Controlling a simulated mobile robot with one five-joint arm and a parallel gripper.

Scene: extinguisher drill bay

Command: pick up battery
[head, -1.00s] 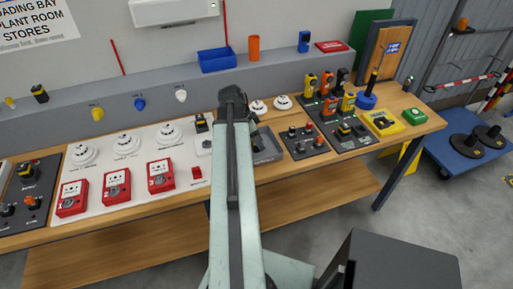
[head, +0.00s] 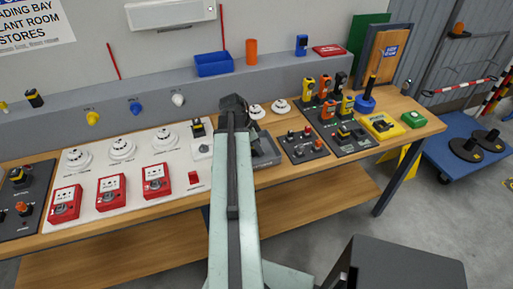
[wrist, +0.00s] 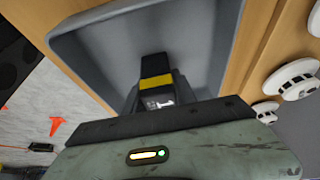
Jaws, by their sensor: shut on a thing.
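The battery (wrist: 156,84), a black block with a yellow band and a white "1" on its label, shows in the wrist view. It is between my jaws, in front of a grey tray (wrist: 95,50). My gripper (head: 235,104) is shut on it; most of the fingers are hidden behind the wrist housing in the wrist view. In the head view my arm and gripper hide the battery and part of the tray (head: 270,158). I cannot tell whether the battery touches the tray.
Red call points (head: 111,191) and white detectors (head: 122,148) stand on a white board left of my arm. A black-and-yellow unit (head: 197,128) is close to my gripper's left. Switch panels (head: 303,146) and handheld devices (head: 347,106) stand to the right. A blue bin (head: 214,65) is behind.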

